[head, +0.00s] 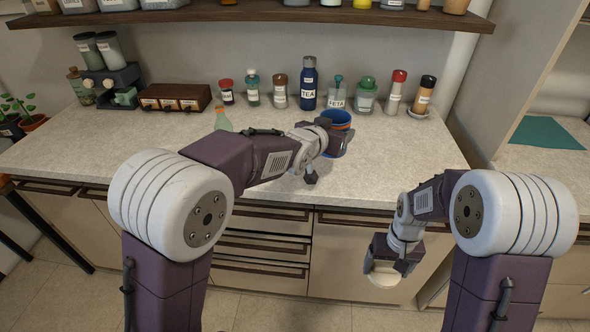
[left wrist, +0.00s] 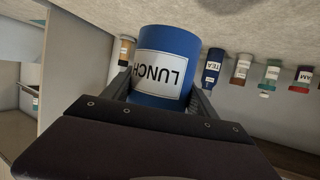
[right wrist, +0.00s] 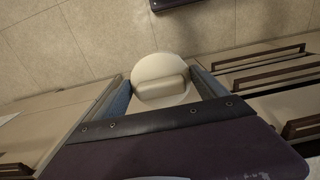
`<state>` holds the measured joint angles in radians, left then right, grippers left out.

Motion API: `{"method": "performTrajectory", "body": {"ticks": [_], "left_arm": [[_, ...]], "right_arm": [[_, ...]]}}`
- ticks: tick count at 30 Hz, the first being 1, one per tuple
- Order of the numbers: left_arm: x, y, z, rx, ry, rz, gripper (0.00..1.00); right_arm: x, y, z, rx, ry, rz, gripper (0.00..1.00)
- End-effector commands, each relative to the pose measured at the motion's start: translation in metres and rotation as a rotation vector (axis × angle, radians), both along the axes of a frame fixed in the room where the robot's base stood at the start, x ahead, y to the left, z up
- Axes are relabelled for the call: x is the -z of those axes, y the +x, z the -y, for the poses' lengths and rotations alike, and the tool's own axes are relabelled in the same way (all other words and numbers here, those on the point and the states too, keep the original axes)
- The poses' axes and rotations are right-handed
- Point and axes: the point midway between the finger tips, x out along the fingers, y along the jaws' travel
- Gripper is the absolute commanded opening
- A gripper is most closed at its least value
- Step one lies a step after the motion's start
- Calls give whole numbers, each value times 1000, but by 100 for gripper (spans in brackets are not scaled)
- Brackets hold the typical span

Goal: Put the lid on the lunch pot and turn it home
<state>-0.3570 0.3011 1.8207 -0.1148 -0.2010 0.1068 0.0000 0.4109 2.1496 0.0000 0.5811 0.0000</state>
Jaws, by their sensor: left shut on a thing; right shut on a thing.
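My left gripper (head: 335,138) is shut around the pot's sides, over the counter's right half. The pot looks upright; I cannot tell whether its base touches the counter. The lid (head: 384,277) is round and cream, with a raised bar across it in the right wrist view (right wrist: 160,82). My right gripper (head: 390,262) is shut on the lid, in front of the cabinets and below the counter edge, apart from the pot.
The counter (head: 120,150) has a row of jars behind the pot, including a blue TEA bottle (head: 308,84). A pale green bottle (head: 222,118) stands beside my left arm. A shelf (head: 250,12) runs above. The front right of the counter is clear.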

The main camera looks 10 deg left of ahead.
Motion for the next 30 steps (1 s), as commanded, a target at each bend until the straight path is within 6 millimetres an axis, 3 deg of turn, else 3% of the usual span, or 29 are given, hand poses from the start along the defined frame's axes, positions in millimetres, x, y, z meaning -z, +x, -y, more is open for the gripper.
{"method": "performTrajectory", "body": {"ticks": [10, 24, 30], "left_arm": [[0, 4, -8, -4, 1, 6, 0], [56, 39, -92, -4, -2, 2, 0], [67, 46, -107, -1, -2, 5, 0]], "right_arm": [[-6, 0, 0, 0, 0, 0, 44], [-25, 0, 0, 0, 0, 0, 44], [-26, 0, 0, 0, 0, 0, 44]]}}
